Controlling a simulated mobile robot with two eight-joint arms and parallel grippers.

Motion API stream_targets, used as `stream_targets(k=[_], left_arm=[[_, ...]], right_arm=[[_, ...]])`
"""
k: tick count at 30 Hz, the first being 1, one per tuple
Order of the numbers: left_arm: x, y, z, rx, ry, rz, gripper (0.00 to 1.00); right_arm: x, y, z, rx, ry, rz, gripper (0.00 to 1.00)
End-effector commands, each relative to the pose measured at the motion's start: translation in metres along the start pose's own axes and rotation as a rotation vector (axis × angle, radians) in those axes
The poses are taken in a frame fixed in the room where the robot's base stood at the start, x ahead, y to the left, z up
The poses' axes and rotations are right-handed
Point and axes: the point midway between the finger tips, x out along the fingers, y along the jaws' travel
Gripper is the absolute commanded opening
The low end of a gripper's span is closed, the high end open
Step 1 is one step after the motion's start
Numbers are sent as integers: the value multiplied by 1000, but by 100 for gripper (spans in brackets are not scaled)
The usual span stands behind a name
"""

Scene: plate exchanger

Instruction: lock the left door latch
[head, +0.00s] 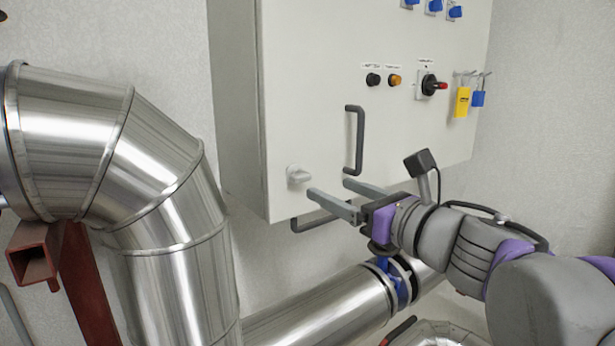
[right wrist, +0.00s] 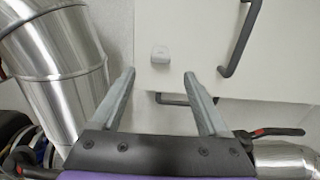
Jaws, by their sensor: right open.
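The left door latch is a small light-grey knob (head: 298,176) low on the left part of the white cabinet door (head: 310,100). In the right wrist view the latch (right wrist: 159,55) sits beyond and between the two fingers, apart from them. My right gripper (head: 328,187) is open and empty, just to the right of the latch in the head view, its fingers pointing left toward it. In the right wrist view the gripper (right wrist: 158,75) shows its two grey fingers spread wide. My left gripper is not in view.
A dark door handle (head: 358,140) stands out right of the latch, above my gripper. Another dark handle (head: 312,222) is below the cabinet. A large metal pipe (head: 165,180) is at left. A yellow tag (head: 462,102) and blue padlock (head: 478,98) hang at right.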

Motion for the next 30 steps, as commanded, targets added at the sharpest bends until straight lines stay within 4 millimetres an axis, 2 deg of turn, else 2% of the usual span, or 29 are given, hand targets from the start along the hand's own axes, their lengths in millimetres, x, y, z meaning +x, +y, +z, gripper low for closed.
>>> stream_targets(k=[6,12,18,26,30], left_arm=[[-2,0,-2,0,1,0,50],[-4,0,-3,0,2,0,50],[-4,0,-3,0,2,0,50],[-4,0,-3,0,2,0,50],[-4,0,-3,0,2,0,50]], right_arm=[[44,1,0,3,-1,2,78],[74,0,0,5,-1,1,78],[88,0,0,5,-1,-2,78],[89,0,0,5,-1,-2,78],[88,0,0,5,-1,-3,54]])
